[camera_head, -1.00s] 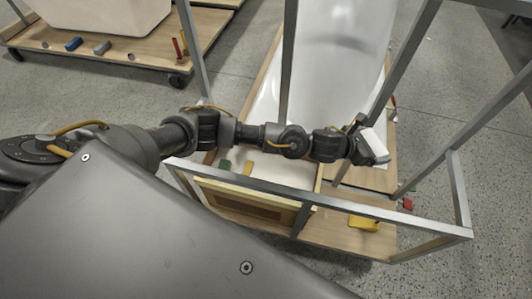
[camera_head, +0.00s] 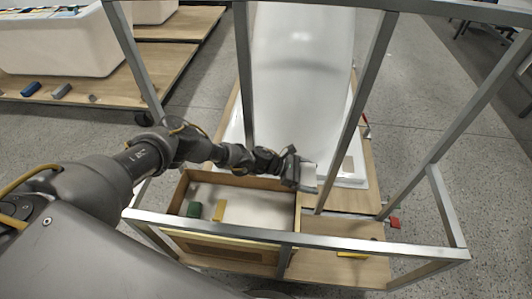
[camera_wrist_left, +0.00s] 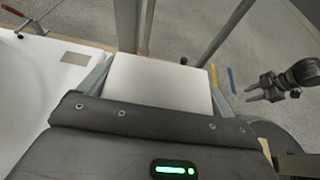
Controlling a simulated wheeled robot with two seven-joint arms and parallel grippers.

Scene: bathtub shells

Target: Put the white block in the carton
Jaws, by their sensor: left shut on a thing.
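My left gripper (camera_head: 306,178) is shut on the white block (camera_head: 308,173) at the right end of the carton. In the left wrist view the block (camera_wrist_left: 158,88) is a broad white face between the two fingers. The carton (camera_head: 243,181) is an open brown box with a pale floor. A green block (camera_head: 194,209) and a yellow block (camera_head: 219,210) are inside it, in its left half. Another gripper, my right one, shows in the left wrist view (camera_wrist_left: 248,92), open and empty. I cannot tell how high the white block is held.
A yellow piece (camera_head: 352,255) lies on the board right of the carton. A red item (camera_head: 394,222) is at the board's right edge.

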